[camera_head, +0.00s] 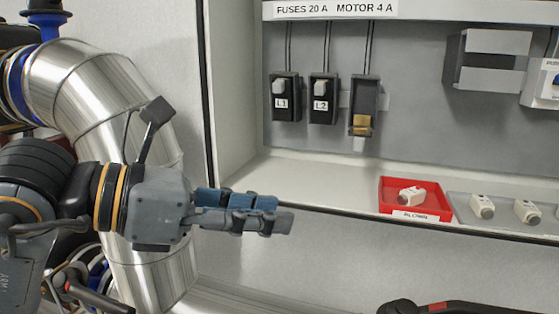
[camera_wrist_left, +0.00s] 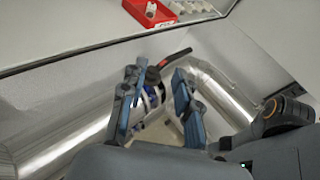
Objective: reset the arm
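My right gripper does not show in either view.
An open cabinet holds fuse holders L1 (camera_head: 285,97) and L2 (camera_head: 322,98), plus an open third holder (camera_head: 363,108). A red tray (camera_head: 432,209) with a white fuse sits on its ledge, beside a grey tray (camera_head: 459,213). A large silver pipe (camera_head: 88,82) stands left. A dark handle (camera_head: 470,307) shows bottom right.

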